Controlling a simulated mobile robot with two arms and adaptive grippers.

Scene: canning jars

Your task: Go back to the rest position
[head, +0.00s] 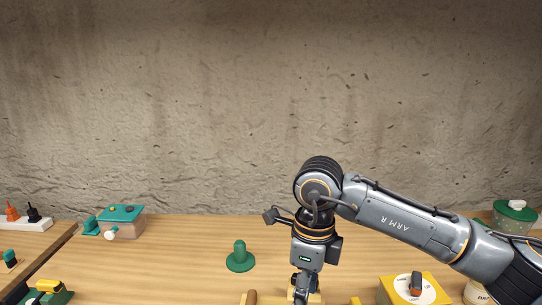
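My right arm reaches in from the right in the head view, with its wrist pointing down near the bottom middle. Its gripper (304,292) is at the bottom edge of the picture, among wooden-coloured parts (250,297) that are cut off by that edge. The fingertips do not show clearly, so I cannot tell whether it is open, shut or holding something. My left arm and gripper are not in view. A green knob-shaped piece with a round base (240,258) stands on the wooden table (190,255), left of the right wrist and apart from it.
A yellow box with a white round top (425,288) stands at the lower right, under my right forearm. A green-lidded jar (515,214) is at the far right. A teal-topped box (122,220) stands at the left. The table left of the green piece looks clear.

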